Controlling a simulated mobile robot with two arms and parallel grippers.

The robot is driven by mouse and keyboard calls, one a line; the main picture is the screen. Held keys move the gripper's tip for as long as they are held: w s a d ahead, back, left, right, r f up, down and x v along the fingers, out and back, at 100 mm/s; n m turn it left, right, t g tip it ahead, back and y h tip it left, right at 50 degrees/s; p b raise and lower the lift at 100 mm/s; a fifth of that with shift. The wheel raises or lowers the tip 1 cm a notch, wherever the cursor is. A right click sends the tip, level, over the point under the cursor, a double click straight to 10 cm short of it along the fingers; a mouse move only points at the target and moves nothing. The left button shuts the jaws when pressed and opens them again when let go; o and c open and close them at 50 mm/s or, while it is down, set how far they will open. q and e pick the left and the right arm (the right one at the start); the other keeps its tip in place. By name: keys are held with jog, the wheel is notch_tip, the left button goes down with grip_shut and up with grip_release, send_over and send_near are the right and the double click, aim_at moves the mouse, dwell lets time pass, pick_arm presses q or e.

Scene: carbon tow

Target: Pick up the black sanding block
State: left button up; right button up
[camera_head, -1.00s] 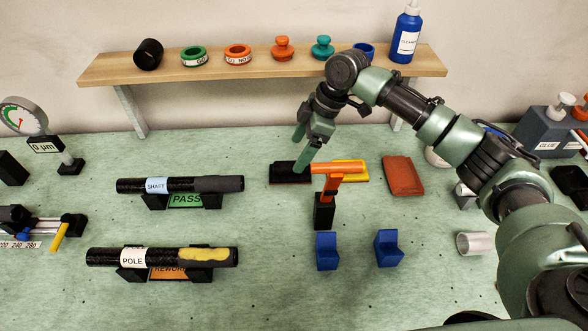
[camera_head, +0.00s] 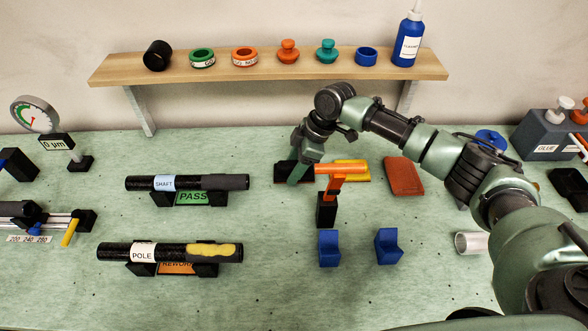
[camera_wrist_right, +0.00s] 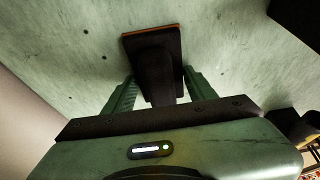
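The black sanding block (camera_head: 281,172) lies on the green bench left of the orange handle piece, partly hidden behind my right gripper. It also shows in the right wrist view (camera_wrist_right: 152,48) as a dark plate with an orange-brown edge and a narrower raised grip. My right gripper (camera_head: 299,176) is down at the block. In the right wrist view its two green fingers (camera_wrist_right: 158,88) are apart, one on each side of the grip, with no clear sign of clamping. My left gripper is in neither view.
An orange piece on a black stand (camera_head: 327,208) is close to the right of the block. A yellow block (camera_head: 356,173) and a red-brown block (camera_head: 404,176) lie further right. The shaft (camera_head: 225,182) rests in a cradle to the left. A wooden shelf (camera_head: 270,75) runs behind.

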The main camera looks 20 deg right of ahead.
aim_at(294, 163)
jog(key=c, duration=0.4)
notch_tip(294, 163, up, 20)
jog(key=b, duration=0.2)
dwell(0.3)
